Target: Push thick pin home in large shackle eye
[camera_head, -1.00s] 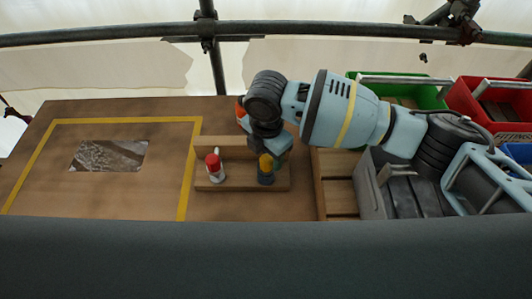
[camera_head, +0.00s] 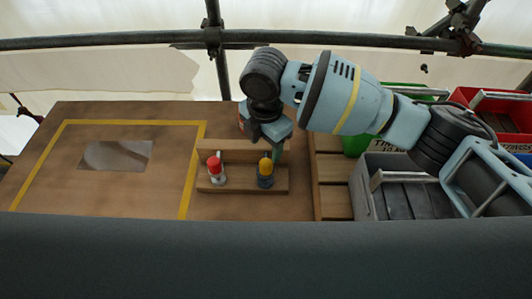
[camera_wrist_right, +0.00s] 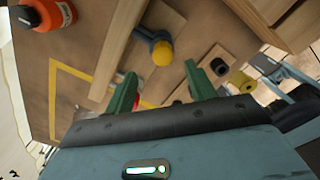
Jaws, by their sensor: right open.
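A yellow-headed pin (camera_head: 265,165) stands in a blue-grey shackle (camera_head: 265,181) on the right of a wooden stand (camera_head: 240,187). A red-headed pin (camera_head: 214,164) stands in a pale shackle (camera_head: 218,179) on its left. My right gripper (camera_head: 277,150) is just behind and above the yellow head, apart from it. In the right wrist view its green fingers (camera_wrist_right: 163,88) are spread with nothing between them. The yellow head (camera_wrist_right: 162,53) and blue shackle (camera_wrist_right: 147,36) lie beyond the fingertips. How deep the pin sits cannot be told. My left gripper is out of view.
An orange bottle (camera_wrist_right: 50,14) stands behind the stand. A grey crate (camera_head: 368,192), a green bin (camera_head: 358,145) and a red bin (camera_head: 490,98) lie to the right. The yellow-taped table area (camera_head: 120,190) on the left is clear except for a flat grey patch (camera_head: 118,155).

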